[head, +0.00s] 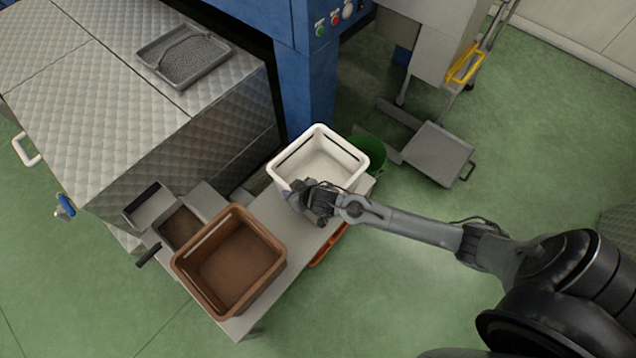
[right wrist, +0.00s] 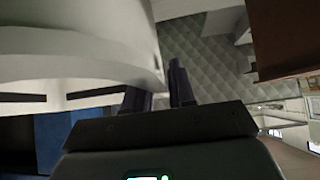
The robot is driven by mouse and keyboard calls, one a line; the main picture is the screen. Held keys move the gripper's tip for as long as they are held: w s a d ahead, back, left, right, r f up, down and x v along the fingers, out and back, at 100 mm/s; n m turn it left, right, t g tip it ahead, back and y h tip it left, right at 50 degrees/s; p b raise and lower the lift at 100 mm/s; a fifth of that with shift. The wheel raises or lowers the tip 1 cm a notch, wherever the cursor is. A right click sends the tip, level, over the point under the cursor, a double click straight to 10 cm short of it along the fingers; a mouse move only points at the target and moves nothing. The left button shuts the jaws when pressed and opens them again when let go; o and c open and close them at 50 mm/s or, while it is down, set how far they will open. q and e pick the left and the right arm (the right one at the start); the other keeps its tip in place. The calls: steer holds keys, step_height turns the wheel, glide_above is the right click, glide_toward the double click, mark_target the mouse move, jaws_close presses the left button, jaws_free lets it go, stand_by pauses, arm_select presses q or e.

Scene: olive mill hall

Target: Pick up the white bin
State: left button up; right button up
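The white bin (head: 287,182) is a rectangular, empty-looking tub near the far end of a low grey bench. My right gripper (head: 318,208) is at the bin's near side, close to its rim. In the right wrist view the bin's white wall (right wrist: 70,55) fills the upper left. The two dark fingers of my right gripper (right wrist: 161,90) are close together there, with the rim's edge at the gap between them. I cannot tell whether they press on it. The bin's base is partly hidden by my gripper. My left gripper is not in view.
A brown bin (head: 277,262) stands on the near part of the bench (head: 305,238). A green bucket (head: 371,152) is just behind the white bin on the right. A blue machine post (head: 310,95) rises behind it. Open green floor lies right of the bench.

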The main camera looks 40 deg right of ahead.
jaws_close()
stand_by(1.1)
